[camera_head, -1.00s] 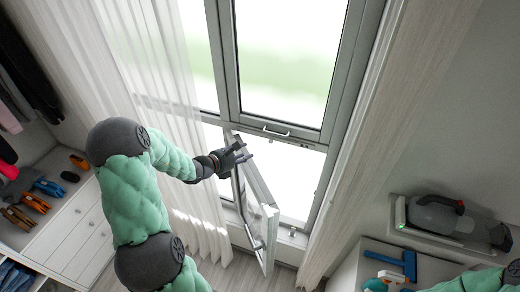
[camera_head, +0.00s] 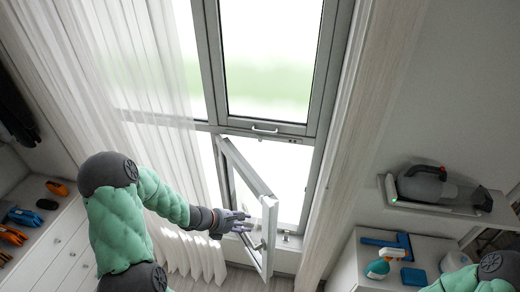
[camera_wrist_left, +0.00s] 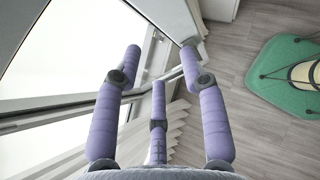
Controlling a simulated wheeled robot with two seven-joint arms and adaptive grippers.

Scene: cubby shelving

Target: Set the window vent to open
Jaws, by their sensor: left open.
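The window vent (camera_head: 268,222) is the small lower sash, a grey-white frame with glass. It stands swung inward from the window frame, partly open. A small handle (camera_head: 258,246) shows on it. My left gripper (camera_head: 244,221) is open at the sash, its purple fingers over the pane area in the head view. In the left wrist view the gripper (camera_wrist_left: 160,62) has three spread fingers with nothing held, and the sash frame (camera_wrist_left: 165,18) lies just beyond the tips. Whether a finger touches it, I cannot tell. My right gripper is not in view.
A sheer curtain (camera_head: 95,75) hangs left of the window. A drawer cabinet (camera_head: 68,255) with small items stands left. At right, a handheld vacuum (camera_head: 425,185) lies on a shelf above a cabinet with a spray bottle (camera_head: 378,268).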

